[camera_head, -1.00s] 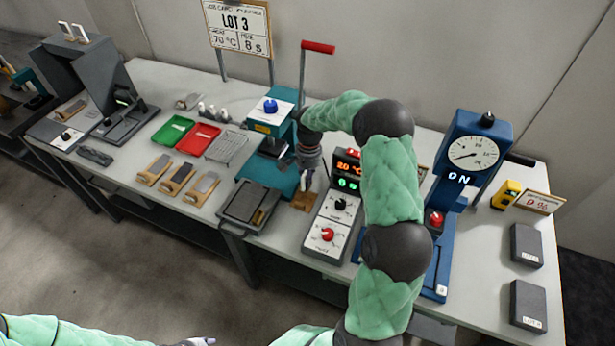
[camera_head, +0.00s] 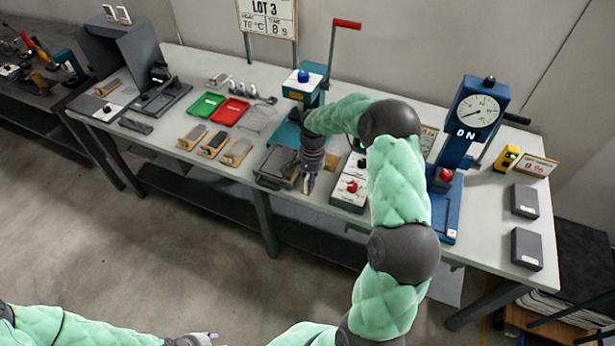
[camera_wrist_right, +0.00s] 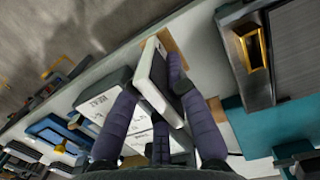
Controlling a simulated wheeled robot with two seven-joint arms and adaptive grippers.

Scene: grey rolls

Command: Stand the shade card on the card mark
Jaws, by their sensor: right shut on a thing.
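My right gripper (camera_head: 309,184) is shut on a thin white-edged card (camera_wrist_right: 152,75), which looks like the shade card. In the right wrist view the card is tilted between the fingers (camera_wrist_right: 155,95), its lower part hidden by them. A brown square patch (camera_head: 333,162), perhaps the card mark, lies on the table just right of the gripper. It also shows partly behind the card in the right wrist view (camera_wrist_right: 174,48). I cannot tell whether the card touches the table. My left gripper (camera_head: 208,337) shows only partly at the bottom edge.
A control box (camera_head: 351,186) with a red knob stands right of the brown patch, and a dark grey tray (camera_head: 272,168) lies left of the gripper. A blue gauge press (camera_head: 462,150) stands farther right. Wooden blocks (camera_head: 213,144), a green tray (camera_head: 208,104) and a red tray (camera_head: 231,111) lie left.

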